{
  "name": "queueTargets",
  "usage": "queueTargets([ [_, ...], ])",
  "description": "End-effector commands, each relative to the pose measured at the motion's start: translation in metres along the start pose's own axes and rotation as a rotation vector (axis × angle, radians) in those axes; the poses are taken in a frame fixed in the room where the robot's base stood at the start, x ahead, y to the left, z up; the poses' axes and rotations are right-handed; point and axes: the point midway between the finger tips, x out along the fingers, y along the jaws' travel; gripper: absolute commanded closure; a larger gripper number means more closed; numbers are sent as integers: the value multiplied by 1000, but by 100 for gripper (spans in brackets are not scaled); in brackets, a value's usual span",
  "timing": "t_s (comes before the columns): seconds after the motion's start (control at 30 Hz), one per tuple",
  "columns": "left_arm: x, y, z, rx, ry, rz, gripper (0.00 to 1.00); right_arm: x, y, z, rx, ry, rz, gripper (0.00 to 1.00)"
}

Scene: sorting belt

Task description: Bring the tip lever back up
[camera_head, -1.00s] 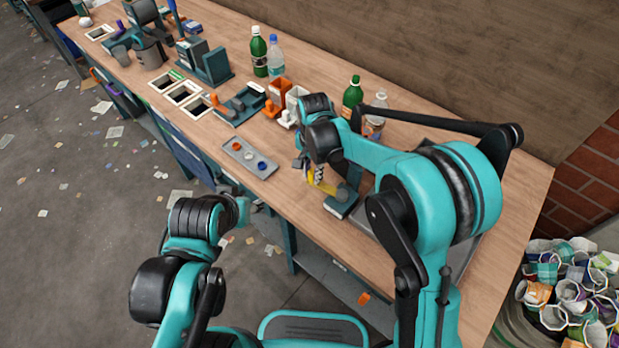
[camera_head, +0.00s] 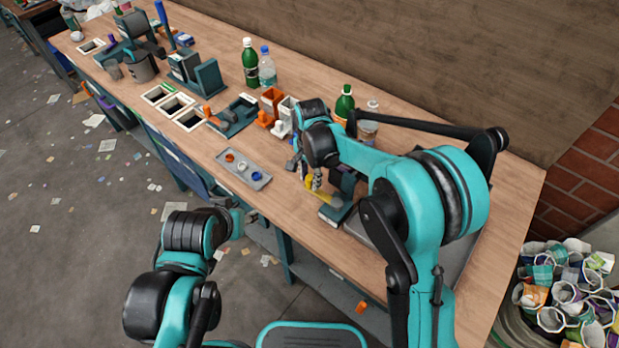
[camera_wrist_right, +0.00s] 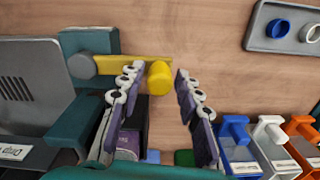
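The yellow tip lever (camera_wrist_right: 125,65) runs right from a grey pivot on a teal block (camera_wrist_right: 90,42) in the right wrist view and ends in a round yellow knob (camera_wrist_right: 161,77). In the head view, the lever (camera_head: 318,191) shows in part beneath my right gripper (camera_head: 314,182). My right gripper (camera_wrist_right: 158,85) is open, with one finger on each side of the knob; a gap shows on the right, and the left finger is very close to it. How far the lever is tilted is hard to tell. My left gripper (camera_head: 246,218) hangs by the bench's front edge; its fingers are unclear.
A grey tray with coloured rings (camera_head: 243,170) lies left of the lever. Blue, white and orange holders (camera_wrist_right: 238,145) stand close to the right finger. Bottles (camera_head: 344,103) stand behind my right arm. A dark grey tray (camera_head: 460,245) lies beneath that arm.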

Motion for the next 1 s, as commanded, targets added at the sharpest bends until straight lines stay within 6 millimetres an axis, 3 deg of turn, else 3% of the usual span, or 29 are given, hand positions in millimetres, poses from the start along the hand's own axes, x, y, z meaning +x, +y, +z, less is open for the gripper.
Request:
queueTargets([
  [0.4, 0, 0, 0, 0, 0, 0, 55, -7, 0, 1, -2, -2, 1, 56],
  [0.8, 0, 0, 0, 0, 0, 0, 55, -87, 0, 0, -1, -2, 1, 56],
  [1.0, 0, 0, 0, 0, 0, 0, 55, -114, 0, 0, -1, -1, 1, 56],
])
